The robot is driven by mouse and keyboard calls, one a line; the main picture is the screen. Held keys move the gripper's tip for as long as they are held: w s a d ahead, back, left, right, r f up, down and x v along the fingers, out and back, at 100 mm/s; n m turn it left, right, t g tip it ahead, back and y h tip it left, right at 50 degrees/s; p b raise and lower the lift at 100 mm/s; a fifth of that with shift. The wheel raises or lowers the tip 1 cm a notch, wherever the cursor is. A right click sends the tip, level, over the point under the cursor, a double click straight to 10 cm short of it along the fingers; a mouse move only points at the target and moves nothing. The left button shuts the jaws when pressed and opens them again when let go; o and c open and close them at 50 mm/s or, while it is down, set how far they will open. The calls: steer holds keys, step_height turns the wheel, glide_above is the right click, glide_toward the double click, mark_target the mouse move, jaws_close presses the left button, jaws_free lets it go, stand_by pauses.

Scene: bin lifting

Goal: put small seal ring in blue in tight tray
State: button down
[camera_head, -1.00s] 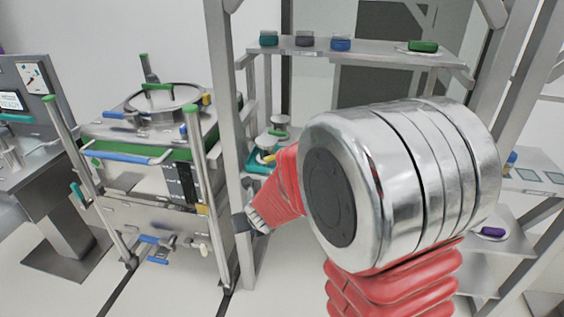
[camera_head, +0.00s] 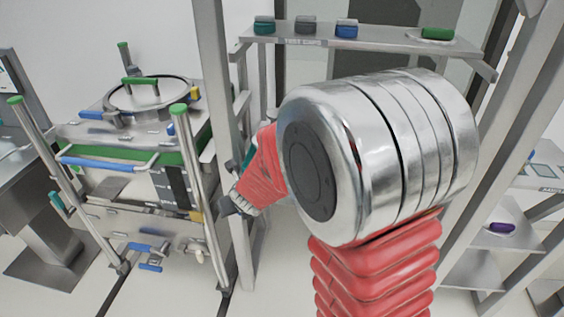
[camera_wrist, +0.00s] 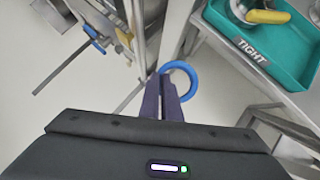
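The blue seal ring (camera_wrist: 195,81) shows in the wrist view at the tips of my gripper (camera_wrist: 167,82). The two dark purple fingers are close together on the ring's left edge, and the ring hangs out to their right. The teal tray labelled TIGHT (camera_wrist: 222,29) is at the upper right of the wrist view, apart from the ring. A round metal part and a yellow piece lie in it. In the head view my gripper (camera_head: 228,206) is small, left of my arm; the ring cannot be made out there, and my arm hides most of the tray.
A metal frame post (camera_head: 222,130) stands close by my gripper. A wheeled steel vessel cart (camera_head: 140,150) is to the left. The shelf (camera_head: 385,44) holds several small coloured items. A purple item (camera_head: 500,228) lies on a lower shelf at right.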

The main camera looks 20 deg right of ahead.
steer(key=shift+d, duration=0.25)
